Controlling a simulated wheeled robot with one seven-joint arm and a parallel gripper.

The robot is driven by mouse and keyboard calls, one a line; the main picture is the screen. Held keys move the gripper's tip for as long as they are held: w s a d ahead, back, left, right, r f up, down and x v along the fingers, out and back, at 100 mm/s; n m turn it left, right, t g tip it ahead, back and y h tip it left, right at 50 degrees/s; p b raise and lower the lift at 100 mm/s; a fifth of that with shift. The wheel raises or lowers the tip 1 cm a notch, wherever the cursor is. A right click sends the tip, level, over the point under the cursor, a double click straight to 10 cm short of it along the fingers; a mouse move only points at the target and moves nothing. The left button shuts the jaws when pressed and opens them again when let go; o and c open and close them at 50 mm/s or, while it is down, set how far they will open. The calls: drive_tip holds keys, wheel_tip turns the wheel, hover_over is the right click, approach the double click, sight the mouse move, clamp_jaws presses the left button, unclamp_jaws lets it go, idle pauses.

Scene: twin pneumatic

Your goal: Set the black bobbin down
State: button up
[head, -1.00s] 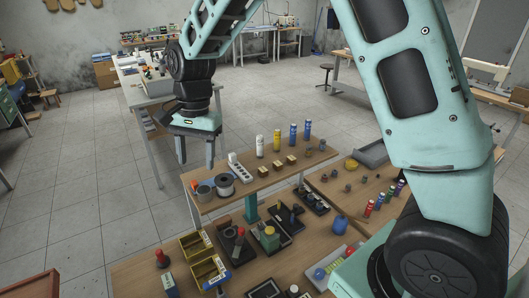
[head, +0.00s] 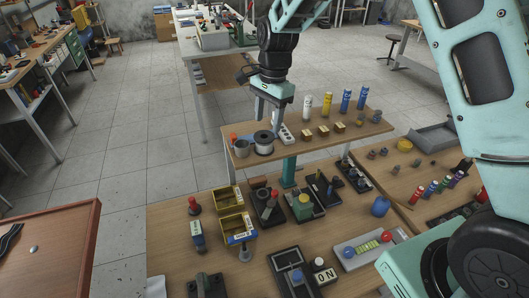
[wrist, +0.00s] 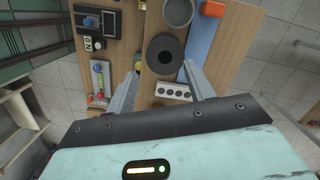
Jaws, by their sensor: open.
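A round spool, which I take for the black bobbin (head: 264,148), stands on the raised wooden shelf (head: 350,133) near its left end.
A grey cup (head: 242,149) stands beside the spool on the left, and a white socket strip (head: 283,136) on the right. White, yellow and blue bottles (head: 327,105) stand farther right. The lower bench holds yellow bins (head: 236,226) and several fixtures. Floor left of the shelf is clear.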

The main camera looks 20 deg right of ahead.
sight(264, 136)
drive_tip(key=f+b, duration=0.1)
drive_tip(key=f, duration=0.1)
drive_tip(key=f+b, duration=0.2)
drive_tip(key=f, duration=0.1)
drive_tip(key=a+f+b, duration=0.1)
drive_tip(key=f, duration=0.1)
drive_tip(key=shift+w+f+b, duration=0.15)
drive_tip(key=shift+b, duration=0.25)
drive_tip(key=shift+r, duration=0.2)
drive_tip(key=c, duration=0.6)
drive_tip(key=shift+c, duration=0.2)
